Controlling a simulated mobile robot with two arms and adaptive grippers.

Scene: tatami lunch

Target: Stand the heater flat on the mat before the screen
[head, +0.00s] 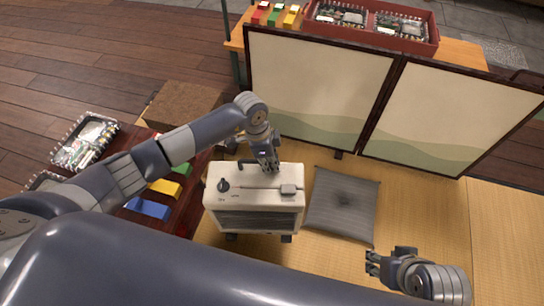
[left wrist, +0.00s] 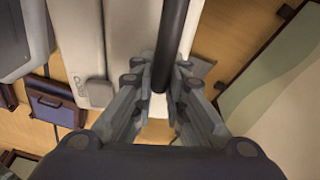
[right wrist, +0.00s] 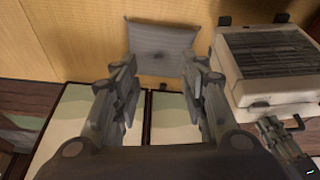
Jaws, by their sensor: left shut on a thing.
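The heater (head: 255,216) is a cream box with a dark front grille, a knob on top and small dark feet. It is upright over the tatami mat (head: 420,215), left of the grey cushion and before the left part of the folding screen (head: 318,92). I cannot tell whether its feet touch the mat. My left gripper (head: 268,166) is at the heater's top back edge, shut on its dark handle bar (left wrist: 172,45). My right gripper (head: 372,264) is open and empty above the mat at the lower right. The heater also shows in the right wrist view (right wrist: 262,62).
A grey cushion (head: 342,207) lies on the mat right of the heater. A low dark red table with a blue block (head: 147,208) and other coloured blocks is at left. Behind the screen, a bench holds a red tray (head: 428,47) of circuit boards. The mat at right is clear.

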